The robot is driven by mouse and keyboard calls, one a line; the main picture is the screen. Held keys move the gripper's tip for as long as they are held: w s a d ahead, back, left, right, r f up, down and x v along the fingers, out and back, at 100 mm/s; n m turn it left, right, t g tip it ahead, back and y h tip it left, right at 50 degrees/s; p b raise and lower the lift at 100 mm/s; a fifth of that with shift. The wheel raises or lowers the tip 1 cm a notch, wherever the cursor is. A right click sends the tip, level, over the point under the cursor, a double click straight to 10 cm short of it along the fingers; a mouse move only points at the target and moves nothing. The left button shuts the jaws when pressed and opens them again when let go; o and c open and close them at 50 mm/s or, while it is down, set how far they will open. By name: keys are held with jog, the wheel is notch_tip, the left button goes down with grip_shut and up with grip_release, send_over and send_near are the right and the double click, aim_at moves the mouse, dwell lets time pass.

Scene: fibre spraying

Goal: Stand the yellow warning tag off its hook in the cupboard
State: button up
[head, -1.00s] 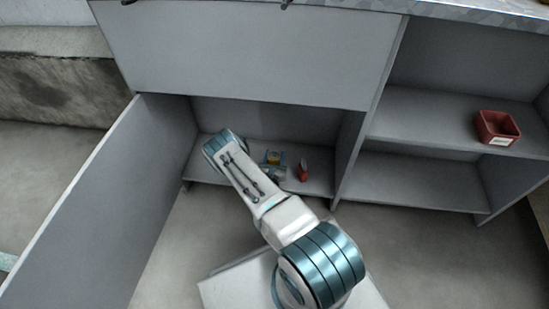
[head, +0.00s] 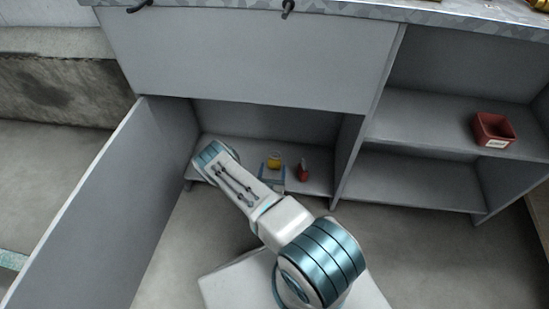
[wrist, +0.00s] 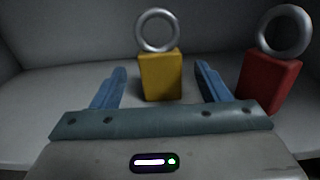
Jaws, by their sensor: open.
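The yellow tag (wrist: 160,76) is a block with a grey metal ring on top. It stands upright inside the cupboard in the wrist view, with its bottom edge at the light cupboard floor. My gripper (wrist: 160,72) is open, with one blue finger on each side of the yellow tag. Gaps show between the tag and both fingers, and how deep it sits between them is hard to judge. In the head view the yellow tag (head: 274,161) is small, just beyond my gripper (head: 272,173). No hook is visible by the tag.
A red tag (wrist: 268,82) with a similar ring stands close to the right finger. The cupboard's left panel (head: 105,200) stands open beside my arm, and a divider (head: 350,150) is on the right. A red bin (head: 493,130) sits on the right-hand shelf.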

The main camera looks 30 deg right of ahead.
jog(key=p+v, duration=0.1)
jog(key=v, duration=0.4)
jog(key=shift+s+a, duration=0.1)
